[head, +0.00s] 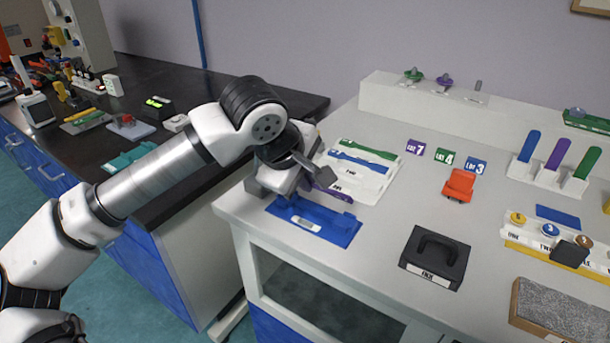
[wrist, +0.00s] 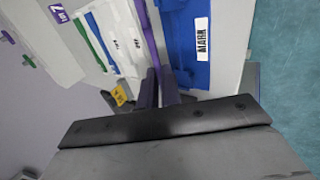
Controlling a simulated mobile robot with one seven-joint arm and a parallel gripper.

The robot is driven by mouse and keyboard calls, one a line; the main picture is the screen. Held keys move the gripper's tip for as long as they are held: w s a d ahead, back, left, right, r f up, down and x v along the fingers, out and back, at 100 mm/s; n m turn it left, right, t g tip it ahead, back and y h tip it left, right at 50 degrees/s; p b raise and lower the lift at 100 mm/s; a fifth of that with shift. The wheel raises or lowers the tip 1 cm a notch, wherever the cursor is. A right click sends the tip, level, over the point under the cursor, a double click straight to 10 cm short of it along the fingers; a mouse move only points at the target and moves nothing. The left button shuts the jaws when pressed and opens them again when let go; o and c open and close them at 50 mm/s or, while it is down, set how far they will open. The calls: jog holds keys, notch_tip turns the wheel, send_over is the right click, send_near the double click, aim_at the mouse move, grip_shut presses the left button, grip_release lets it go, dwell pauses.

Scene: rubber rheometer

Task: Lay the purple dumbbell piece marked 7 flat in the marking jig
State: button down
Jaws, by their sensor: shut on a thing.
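My gripper (head: 312,188) is shut on the purple dumbbell piece (head: 326,197) above the blue marking jig (head: 338,230). In the wrist view, the piece (wrist: 150,38) runs as a narrow purple strip up from between my gripper's fingers (wrist: 159,86). The jig (wrist: 177,45), with its white MARK label, lies just to the right of the piece there. The piece appears above the jig's left edge, apart from its surface; the exact height is hard to tell. The number 7 on the piece is not visible. My wrist hides part of the piece in the head view.
A white tray (head: 352,187) with green (head: 369,149) and blue (head: 358,164) dumbbell pieces lies just behind the jig. LOT 7 (head: 415,147), LOT 4 and LOT 3 cards stand farther back. A black handled block (head: 433,257) is to the right. Bench between is clear.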

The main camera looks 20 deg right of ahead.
aim_at(310, 205)
jog(key=shift+f+b, duration=1.05)
jog(key=shift+f, duration=1.25)
jog(key=c, duration=1.5)
grip_release()
jog(key=v, duration=1.4)
jog(key=shift+d, duration=0.1)
